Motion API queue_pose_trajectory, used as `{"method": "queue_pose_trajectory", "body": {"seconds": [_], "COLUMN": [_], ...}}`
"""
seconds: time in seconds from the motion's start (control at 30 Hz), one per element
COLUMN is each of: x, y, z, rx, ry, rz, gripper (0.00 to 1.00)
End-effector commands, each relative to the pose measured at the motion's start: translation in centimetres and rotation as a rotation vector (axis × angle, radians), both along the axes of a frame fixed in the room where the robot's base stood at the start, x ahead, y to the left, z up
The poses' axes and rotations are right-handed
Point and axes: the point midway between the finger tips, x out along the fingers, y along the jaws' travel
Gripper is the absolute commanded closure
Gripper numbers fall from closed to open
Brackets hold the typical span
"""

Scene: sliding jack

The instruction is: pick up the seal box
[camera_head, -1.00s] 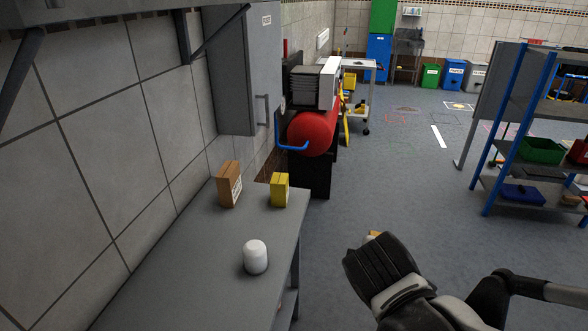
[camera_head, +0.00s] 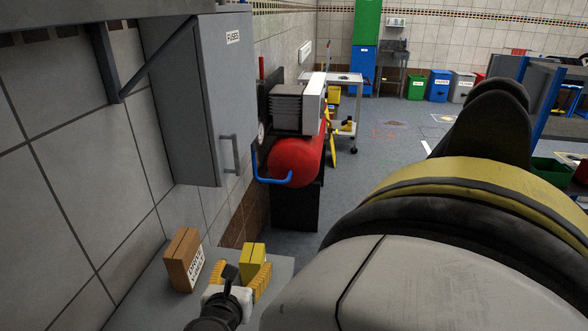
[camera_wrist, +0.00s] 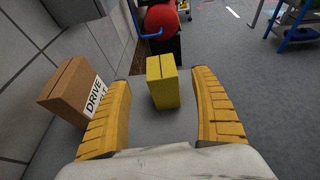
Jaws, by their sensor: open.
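A small yellow box (camera_head: 252,261) stands upright near the far end of the grey bench. No label shows on it, but the other box is marked as something else, so I take it as the seal box. In the wrist view the yellow box (camera_wrist: 162,82) stands between my yellow ribbed fingers, with a gap on each side. My gripper (camera_head: 238,280) is open just on the near side of the box, and it also shows in the wrist view (camera_wrist: 163,95). My fingers hide the box's lower part in the head view.
A brown box (camera_head: 184,262) lettered "DRIVE" (camera_wrist: 95,98) stands just left of my gripper. A grey wall cabinet (camera_head: 200,100) hangs above the bench (camera_head: 150,300). A red tank (camera_head: 296,160) stands beyond the bench end. My arm covers the lower right.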

Motion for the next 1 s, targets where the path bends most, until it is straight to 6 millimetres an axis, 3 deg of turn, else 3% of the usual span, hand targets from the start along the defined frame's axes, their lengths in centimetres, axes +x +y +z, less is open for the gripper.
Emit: {"method": "queue_pose_trajectory", "body": {"seconds": [0.27, 0.57, 0.8, 1.0], "x": [2.2, 6.2, 6.5, 6.5], "y": [0.0, -0.1, -0.1, -0.1], "z": [-0.9, -2.5, -2.4, -2.4], "rx": [0.001, 0.003, 0.003, 0.003], "ry": [0.0, 0.001, 0.001, 0.001], "rz": [-0.002, -0.002, -0.001, -0.001], "gripper": [0.25, 0.25, 0.27, 0.89]}}
